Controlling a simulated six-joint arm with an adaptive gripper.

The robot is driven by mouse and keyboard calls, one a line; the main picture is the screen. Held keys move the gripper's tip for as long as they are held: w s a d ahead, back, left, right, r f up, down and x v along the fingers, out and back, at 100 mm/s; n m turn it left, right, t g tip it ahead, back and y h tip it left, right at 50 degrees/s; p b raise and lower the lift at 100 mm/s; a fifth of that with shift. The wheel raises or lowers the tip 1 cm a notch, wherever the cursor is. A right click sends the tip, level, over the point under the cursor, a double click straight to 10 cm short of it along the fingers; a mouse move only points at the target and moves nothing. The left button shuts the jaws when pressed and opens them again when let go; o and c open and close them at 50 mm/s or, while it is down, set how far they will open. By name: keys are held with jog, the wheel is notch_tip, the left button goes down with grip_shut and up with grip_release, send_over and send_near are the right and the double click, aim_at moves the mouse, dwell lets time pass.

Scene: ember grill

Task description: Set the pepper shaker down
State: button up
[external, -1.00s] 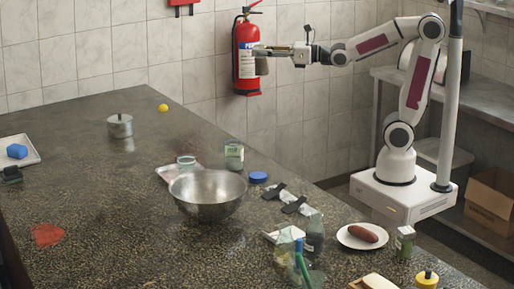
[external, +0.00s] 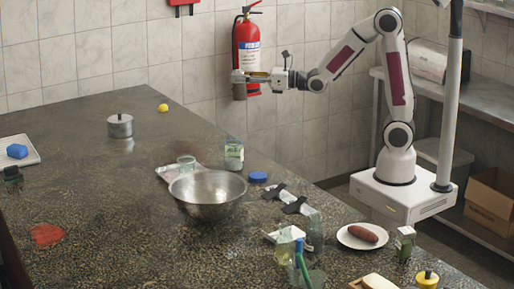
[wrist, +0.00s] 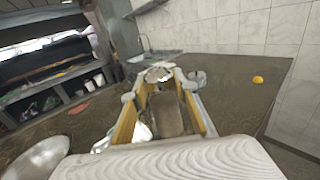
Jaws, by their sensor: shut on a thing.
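My gripper (external: 240,76) is shut on the pepper shaker (external: 239,91), a small grey-brown container hanging below its fingertips. It is in the air, in front of the fire extinguisher and above the counter's back edge. In the wrist view, the shaker (wrist: 168,115) sits between the two yellow-lined fingers (wrist: 165,100). Its lower end is hard to make out. The dark speckled counter (external: 90,190) lies below and to the left of the gripper.
A steel bowl (external: 207,197) stands mid-counter, with jars and a blue lid (external: 257,177) near it. A lidded pot (external: 120,126) and a yellow ball (external: 163,107) are farther back. A plate with a sausage (external: 362,235) is at right. The left-middle counter is mostly clear.

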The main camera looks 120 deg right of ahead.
jog(key=w+d+f+n+t+y, duration=0.1)
jog(key=w+d+f+y, duration=0.1)
jog(key=w+d+f, duration=0.35)
jog(key=w+d+f+n+t+y, duration=0.1)
jog(key=w+d+f+n+t, duration=0.15)
jog(key=w+f, duration=0.65)
jog(key=w+a+r+n+y, duration=0.2)
jog(key=w+r+y, duration=0.2)
jog(key=w, duration=0.1)
jog(key=shift+w+t+y, duration=0.25)
jog(key=shift+t+y, duration=0.15)
jog(key=shift+t, duration=0.05)
jog(key=shift+a+f, duration=0.1)
notch_tip(320, 180, down, 6)
dwell(0.6)
jog(key=shift+f, duration=1.95)
